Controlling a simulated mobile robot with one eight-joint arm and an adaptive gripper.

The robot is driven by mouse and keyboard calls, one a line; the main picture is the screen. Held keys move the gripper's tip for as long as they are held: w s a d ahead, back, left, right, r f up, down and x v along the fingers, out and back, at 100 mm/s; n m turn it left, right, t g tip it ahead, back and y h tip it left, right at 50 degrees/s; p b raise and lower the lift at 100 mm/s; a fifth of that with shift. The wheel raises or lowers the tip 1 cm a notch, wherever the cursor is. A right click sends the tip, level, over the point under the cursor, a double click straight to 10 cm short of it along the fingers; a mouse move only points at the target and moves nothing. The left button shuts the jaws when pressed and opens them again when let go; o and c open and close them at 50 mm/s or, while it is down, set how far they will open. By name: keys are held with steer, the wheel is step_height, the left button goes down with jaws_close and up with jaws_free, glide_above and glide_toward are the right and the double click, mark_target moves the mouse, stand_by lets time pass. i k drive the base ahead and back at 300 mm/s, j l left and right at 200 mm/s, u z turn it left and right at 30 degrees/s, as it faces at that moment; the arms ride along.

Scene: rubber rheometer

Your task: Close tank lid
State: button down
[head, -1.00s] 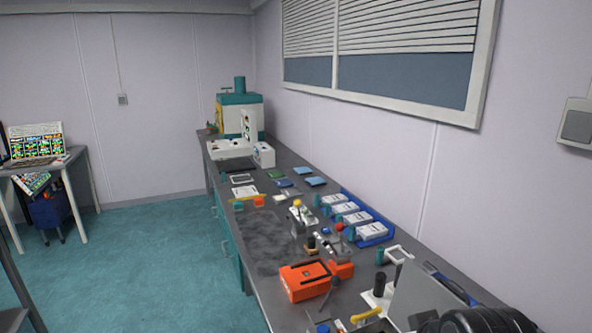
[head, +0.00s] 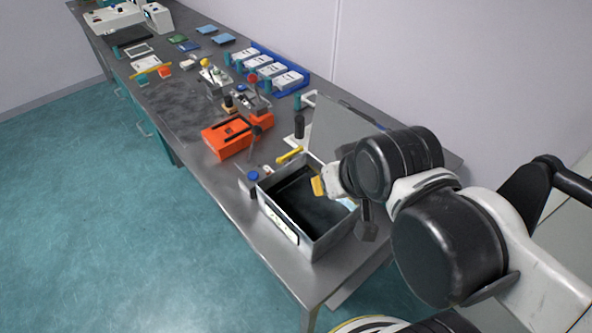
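The tank (head: 264,203) is a grey rectangular box with a dark interior, at the front right end of the bench in the head view. Its top is open. The lid (head: 340,130) is a flat grey panel standing raised and tilted at the tank's far side, partly hidden by my arm. My gripper (head: 338,187) is over the right part of the tank, in front of the lid, with a yellow piece at its end. My arm covers much of it, so its finger opening is unclear. I cannot see it touching the lid.
An orange device (head: 226,138) stands on the bench left of the tank, with a yellow-handled item (head: 289,155) and a blue-capped item (head: 253,176) close by. A blue rack (head: 293,84) of white boxes is by the wall. The floor (head: 120,230) at left is clear.

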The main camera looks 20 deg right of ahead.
mark_target(334, 125)
steer(key=l+z, duration=0.1)
steer(key=z, duration=0.3)
steer(key=l+z, duration=0.1)
steer(key=z, duration=0.35)
steer(key=l+z, duration=0.1)
steer(key=z, duration=0.3)
steer(key=i+l+z, duration=0.1)
steer(key=z, duration=0.25)
steer(key=i+l+z, duration=0.1)
steer(key=z, duration=0.25)
steer(key=i+l+z, duration=0.1)
steer(key=z, duration=0.25)
steer(key=i+u, duration=0.1)
steer(key=u, duration=0.3)
steer(key=i+u, duration=0.1)
steer(key=u, duration=0.35)
steer(key=i+l+u, duration=0.1)
steer(key=u, duration=0.3)
steer(key=l+u, duration=0.1)
steer(key=u, duration=0.35)
steer(key=i+l+u, duration=0.1)
steer(key=u, duration=0.3)
steer(key=l+u, duration=0.2)
steer(key=u, duration=0.2)
